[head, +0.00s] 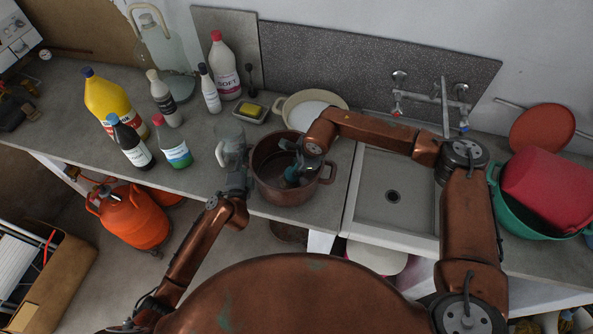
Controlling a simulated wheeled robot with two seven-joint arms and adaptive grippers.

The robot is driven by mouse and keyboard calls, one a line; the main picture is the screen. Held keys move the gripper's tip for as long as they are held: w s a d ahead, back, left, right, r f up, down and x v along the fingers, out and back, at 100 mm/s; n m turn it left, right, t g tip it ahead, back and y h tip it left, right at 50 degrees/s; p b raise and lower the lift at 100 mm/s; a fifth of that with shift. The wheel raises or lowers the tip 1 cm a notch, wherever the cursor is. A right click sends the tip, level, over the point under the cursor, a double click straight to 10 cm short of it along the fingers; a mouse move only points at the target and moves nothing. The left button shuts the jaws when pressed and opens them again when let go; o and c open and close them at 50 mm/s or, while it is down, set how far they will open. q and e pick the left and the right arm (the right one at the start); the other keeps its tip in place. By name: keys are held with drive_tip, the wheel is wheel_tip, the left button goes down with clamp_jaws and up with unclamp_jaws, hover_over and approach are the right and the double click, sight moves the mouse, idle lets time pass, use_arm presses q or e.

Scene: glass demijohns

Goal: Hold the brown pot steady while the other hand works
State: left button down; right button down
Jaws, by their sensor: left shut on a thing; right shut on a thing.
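The brown pot (267,181) stands upright on the counter's front edge, left of the sink. Its right loop handle (328,174) is free. My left gripper (240,184) is at the pot's left side, shut where the left handle sits; the fingers hide that handle. My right gripper (298,166) reaches down into the pot's mouth from the upper right. It is shut on a small blue thing (291,178) inside the pot, mostly hidden, and I cannot tell what it is.
A glass jug (230,148) stands just behind my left gripper. A cream pan (284,104) is behind the pot. Several bottles crowd the left counter. The sink (385,222) on the right is empty. A green basin (505,213) with a red tub is at far right.

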drive_tip(key=shift+s, duration=2)
drive_tip(key=shift+w+d, duration=0.15)
drive_tip(key=shift+w, duration=2.95)
drive_tip(key=shift+f, duration=0.1)
drive_tip(key=shift+s+a, duration=0.45)
drive_tip(key=shift+a, duration=0.2)
drive_tip(key=shift+s+a, duration=0.45)
drive_tip(key=shift+a, duration=0.15)
drive_tip(key=shift+s, duration=2)
drive_tip(key=shift+w, duration=2)
drive_tip(key=shift+s, duration=0.35)
